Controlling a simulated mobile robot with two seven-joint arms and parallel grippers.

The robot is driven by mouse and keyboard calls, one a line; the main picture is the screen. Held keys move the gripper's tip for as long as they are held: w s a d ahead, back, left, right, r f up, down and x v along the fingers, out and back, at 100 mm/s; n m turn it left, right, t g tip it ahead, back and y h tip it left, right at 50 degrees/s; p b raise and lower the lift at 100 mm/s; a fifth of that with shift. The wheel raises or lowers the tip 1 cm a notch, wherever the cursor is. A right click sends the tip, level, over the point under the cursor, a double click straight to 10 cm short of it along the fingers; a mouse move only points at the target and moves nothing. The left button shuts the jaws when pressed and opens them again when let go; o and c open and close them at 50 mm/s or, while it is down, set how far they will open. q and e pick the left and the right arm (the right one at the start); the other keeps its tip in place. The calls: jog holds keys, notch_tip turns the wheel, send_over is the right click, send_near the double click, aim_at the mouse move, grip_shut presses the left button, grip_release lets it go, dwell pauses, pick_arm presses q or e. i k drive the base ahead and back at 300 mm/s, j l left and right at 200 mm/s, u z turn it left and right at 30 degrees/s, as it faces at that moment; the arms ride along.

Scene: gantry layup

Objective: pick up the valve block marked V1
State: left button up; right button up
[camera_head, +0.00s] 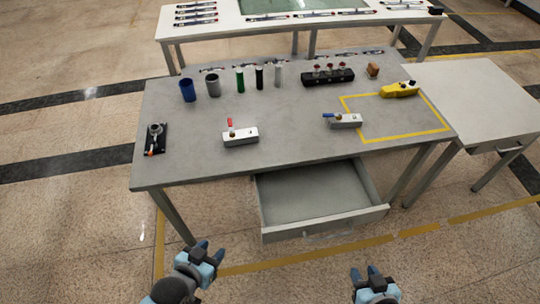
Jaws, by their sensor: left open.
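Two silver valve blocks lie on the grey workbench (200,165). One valve block with a red lever (240,137) is left of the middle. The other valve block with a blue lever (345,121) is to the right, at the left part of a yellow taped rectangle. Any V1 marking is too small to read, so I cannot tell which block bears it. My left gripper (210,251) is open and empty, low in front of the bench. My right gripper (366,274) is also low in front of the bench, with its fingertips apart and nothing between them.
An open, empty drawer (315,190) juts from the bench front between the grippers and the bench. Cups and cylinders (213,86), a black rack (328,77) and a yellow tool (398,90) stand towards the back. A black fixture (156,139) is at left. A pale side table (480,100) adjoins at right.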

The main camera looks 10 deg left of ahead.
aim_at(245, 136)
jog(key=i+j, duration=0.1)
jog(key=j, duration=0.3)
jog(key=i+j, duration=0.15)
jog(key=j, duration=0.25)
jog(key=i+j, duration=0.1)
jog(key=j, duration=0.35)
jog(key=i+j, duration=0.1)
jog(key=j, duration=0.3)
jog(key=i+j, duration=0.1)
jog(key=j, duration=0.3)
jog(key=i+j, duration=0.15)
jog(key=j, duration=0.25)
